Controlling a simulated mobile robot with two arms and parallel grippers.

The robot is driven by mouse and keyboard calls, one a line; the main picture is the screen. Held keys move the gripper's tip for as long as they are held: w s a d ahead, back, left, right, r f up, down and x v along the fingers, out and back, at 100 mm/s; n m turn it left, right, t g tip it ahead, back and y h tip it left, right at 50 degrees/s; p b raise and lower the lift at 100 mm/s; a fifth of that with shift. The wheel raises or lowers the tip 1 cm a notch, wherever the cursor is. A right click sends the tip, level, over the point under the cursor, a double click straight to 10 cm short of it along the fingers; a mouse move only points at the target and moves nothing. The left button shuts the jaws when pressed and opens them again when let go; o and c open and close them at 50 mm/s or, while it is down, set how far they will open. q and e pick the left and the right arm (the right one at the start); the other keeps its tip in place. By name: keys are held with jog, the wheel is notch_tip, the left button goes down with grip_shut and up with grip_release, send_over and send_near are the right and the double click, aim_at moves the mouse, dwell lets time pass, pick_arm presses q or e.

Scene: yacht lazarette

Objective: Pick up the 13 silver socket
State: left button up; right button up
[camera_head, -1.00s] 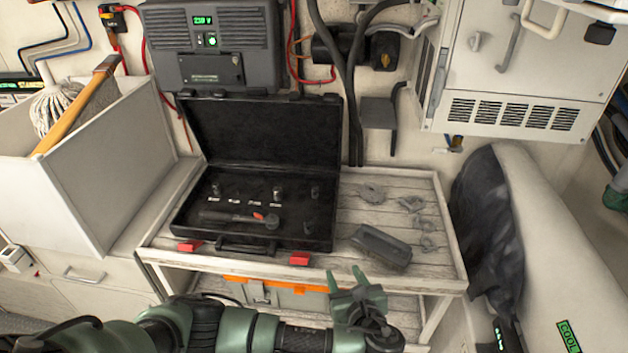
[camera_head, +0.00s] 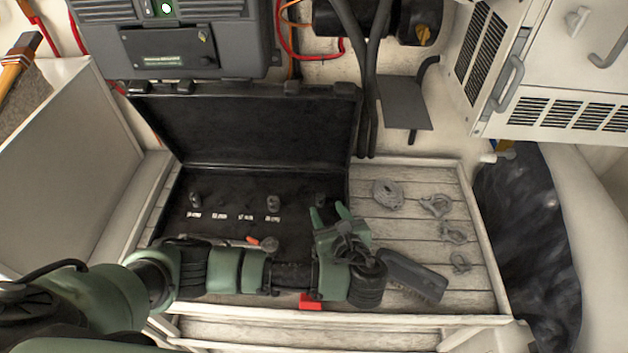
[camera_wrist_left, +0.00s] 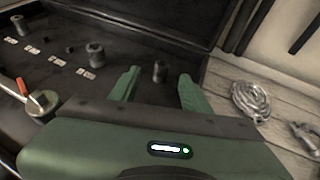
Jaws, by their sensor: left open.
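The open black socket case (camera_head: 250,130) lies on the slatted bench top. A small grey metal socket (camera_head: 321,200) stands at the right of its tray, apart from the others; it also shows in the left wrist view (camera_wrist_left: 160,71). My left gripper (camera_head: 328,210) is open and empty just in front of it. In the wrist view the socket stands between and beyond the fingertips (camera_wrist_left: 158,84), with no visible contact. Other sockets stand to the left, one in the middle (camera_head: 273,202) and one at far left (camera_head: 195,200), behind white labels. I cannot read which is 13.
A ratchet (camera_head: 269,243) with an orange-red lever lies in the case, partly hidden by my left arm. A brush (camera_head: 412,274) and grey shackles and rope (camera_head: 388,193) lie on the slats at right. The raised lid stands behind the sockets.

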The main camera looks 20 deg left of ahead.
aim_at(321, 198)
pick_arm(q)
jog(key=shift+w+a, duration=0.15)
jog(key=shift+w, duration=0.05)
jog(key=shift+p+x, duration=0.55)
jog(key=shift+x, duration=0.2)
jog(key=p+x, duration=0.1)
jog(key=x, duration=0.3)
jog(key=shift+w+f, duration=0.2)
jog(key=shift+w, duration=0.15)
jog(key=c, duration=0.9)
grip_shut()
pick_arm(e)
jog(key=shift+s+d+r, duration=0.25)
jog(key=shift+s+r, duration=0.75)
jog(key=shift+r, duration=0.1)
